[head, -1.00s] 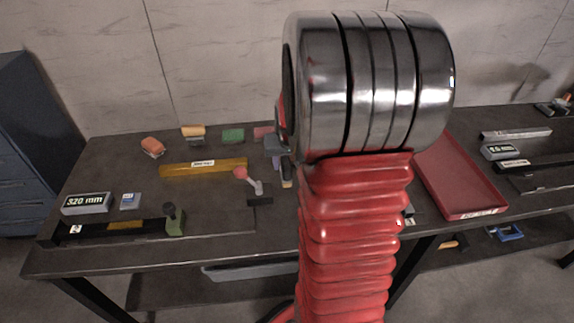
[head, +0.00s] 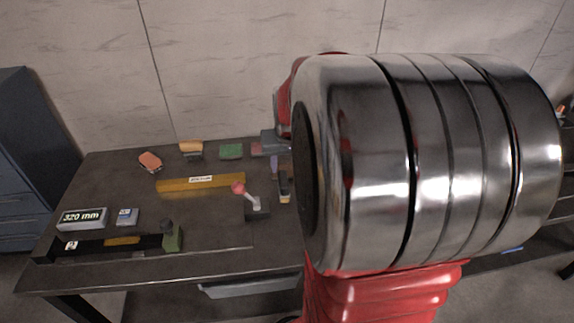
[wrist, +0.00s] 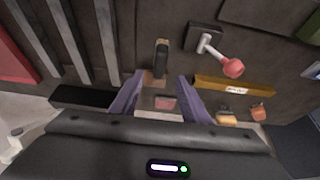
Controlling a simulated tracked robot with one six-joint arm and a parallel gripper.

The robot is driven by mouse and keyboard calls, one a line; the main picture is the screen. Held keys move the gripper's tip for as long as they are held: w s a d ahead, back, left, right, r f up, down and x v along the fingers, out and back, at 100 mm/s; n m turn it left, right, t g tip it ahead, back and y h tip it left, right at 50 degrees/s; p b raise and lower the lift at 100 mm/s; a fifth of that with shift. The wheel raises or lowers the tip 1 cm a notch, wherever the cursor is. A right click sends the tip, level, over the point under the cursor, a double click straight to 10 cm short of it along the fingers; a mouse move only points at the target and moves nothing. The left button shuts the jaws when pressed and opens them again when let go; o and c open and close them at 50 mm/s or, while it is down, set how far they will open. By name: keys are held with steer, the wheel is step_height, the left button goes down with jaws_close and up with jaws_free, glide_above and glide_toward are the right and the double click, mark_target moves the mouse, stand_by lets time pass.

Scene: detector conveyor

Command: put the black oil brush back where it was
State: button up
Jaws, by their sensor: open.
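A small upright-looking item with a black top and tan lower part, which looks like the black oil brush, is on the dark bench just beyond my fingertips in the wrist view (wrist: 161,58). In the head view it shows partly (head: 284,188), right of the red-knobbed lever. My gripper (wrist: 160,98) is open, its two purple fingers apart, with nothing visibly held. The brush's brown lower end shows near the gap between them. Whether a finger touches it I cannot tell. In the head view my arm hides most of the gripper.
A "320 mm" display (head: 81,218) stands at left. My arm hides the bench's right part.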

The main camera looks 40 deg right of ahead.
stand_by(0.5)
steer(key=s+a+r+n+y, duration=0.1)
steer(key=s+a, duration=0.3)
steer(key=a, duration=0.5)
steer(key=s+a+r+n+t, duration=0.1)
steer(key=s+a+r+n, duration=0.2)
steer(key=a, duration=0.7)
steer(key=s+a+r+n+y, duration=0.1)
steer(key=s+a+r+n, duration=0.1)
steer(key=s+a, duration=0.3)
steer(key=a+r, duration=0.1)
steer(key=a, duration=0.3)
steer(key=shift+a+r+n+t+y, duration=0.15)
steer(key=shift+a+n+t+y, duration=0.15)
steer(key=shift+n+t, duration=0.1)
